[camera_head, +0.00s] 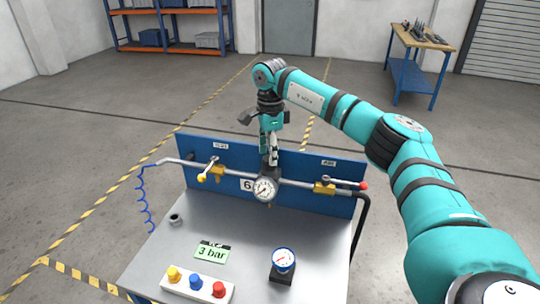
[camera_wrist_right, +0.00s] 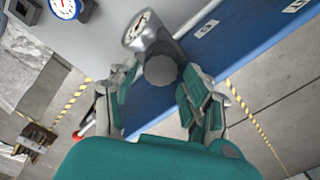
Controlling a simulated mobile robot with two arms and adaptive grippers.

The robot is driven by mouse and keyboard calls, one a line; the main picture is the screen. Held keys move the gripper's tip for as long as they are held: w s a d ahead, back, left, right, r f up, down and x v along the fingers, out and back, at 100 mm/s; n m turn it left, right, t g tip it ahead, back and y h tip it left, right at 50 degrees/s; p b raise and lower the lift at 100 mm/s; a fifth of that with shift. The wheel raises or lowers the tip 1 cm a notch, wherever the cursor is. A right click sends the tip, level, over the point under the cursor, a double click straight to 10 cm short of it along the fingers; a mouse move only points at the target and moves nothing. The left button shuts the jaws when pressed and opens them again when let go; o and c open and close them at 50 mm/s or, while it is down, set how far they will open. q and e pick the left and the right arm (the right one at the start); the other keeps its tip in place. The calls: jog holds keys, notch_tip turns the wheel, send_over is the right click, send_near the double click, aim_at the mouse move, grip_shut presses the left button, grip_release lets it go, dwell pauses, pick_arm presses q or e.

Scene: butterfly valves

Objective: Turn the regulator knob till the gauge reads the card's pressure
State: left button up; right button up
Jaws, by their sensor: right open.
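A light green card (camera_head: 211,252) reading "3 bar" lies on the grey bench top. The round white gauge (camera_head: 265,189) sits on the pipe along the blue panel; it also shows in the right wrist view (camera_wrist_right: 137,24). Its needle is too small to read surely. The grey regulator knob (camera_wrist_right: 161,71) is round with a notched rim and lies just beyond the gauge. My right gripper (camera_head: 269,148) points down over the regulator, fingers open. In the right wrist view the knob shows between the fingertips, with gaps at both sides. My left gripper is out of view.
Yellow valves with handles flank the regulator on the pipe, left (camera_head: 216,172) and right (camera_head: 323,188). A second gauge (camera_head: 284,260) stands on a dark block at the front. A white box (camera_head: 195,284) carries yellow, blue and red buttons.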

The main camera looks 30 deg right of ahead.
jog(key=shift+f, duration=1.35)
jog(key=c, duration=0.9)
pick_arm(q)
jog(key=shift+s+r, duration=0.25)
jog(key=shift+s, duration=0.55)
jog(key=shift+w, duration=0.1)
